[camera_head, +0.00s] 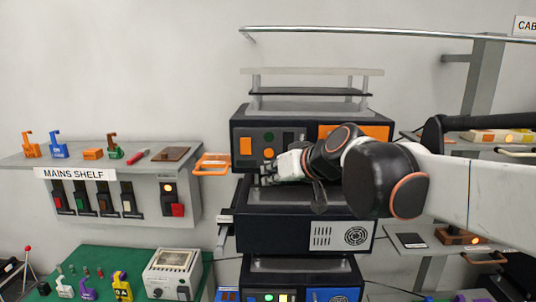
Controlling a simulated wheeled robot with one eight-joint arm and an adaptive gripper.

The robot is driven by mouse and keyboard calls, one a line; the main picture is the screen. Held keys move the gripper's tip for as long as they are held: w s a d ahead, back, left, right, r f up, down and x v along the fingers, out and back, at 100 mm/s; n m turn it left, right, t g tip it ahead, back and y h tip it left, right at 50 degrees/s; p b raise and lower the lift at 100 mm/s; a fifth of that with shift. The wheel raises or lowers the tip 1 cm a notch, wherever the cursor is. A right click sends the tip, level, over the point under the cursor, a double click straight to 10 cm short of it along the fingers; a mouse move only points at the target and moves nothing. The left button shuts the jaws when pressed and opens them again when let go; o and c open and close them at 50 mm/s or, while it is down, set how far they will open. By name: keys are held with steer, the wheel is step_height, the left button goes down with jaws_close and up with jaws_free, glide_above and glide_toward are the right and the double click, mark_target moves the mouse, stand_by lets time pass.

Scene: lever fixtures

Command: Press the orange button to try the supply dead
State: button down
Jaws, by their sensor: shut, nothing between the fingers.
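A dark supply unit (300,113) with an orange panel (374,132) at its right sits on the middle rack. Its front left carries an orange rectangular piece (246,146) and a small round orange button (268,153), with a dark green round one (268,137) above that. I cannot tell which orange part is the task's button. My gripper (268,172) is shut and empty, just below and right of the round orange button. The picture does not settle whether it touches the front. My gripper and arm hide the unit's lower right front.
The grey mains shelf (130,152), with several switches and coloured clips, is further left. Another dark unit (300,231) stands below. A green bench (195,262) with a white meter (173,273) is at lower left.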

steer(key=shift+w+d+b, duration=0.1)
steer(key=shift+w+b, duration=0.5)
steer(key=shift+w, duration=3.6)
steer(key=shift+w, duration=0.15)
steer(key=shift+w, duration=0.3)
steer(key=shift+w, duration=0.4)
steer(key=shift+s, duration=0.85)
steer(key=s, duration=0.5)
steer(key=shift+p, duration=0.35)
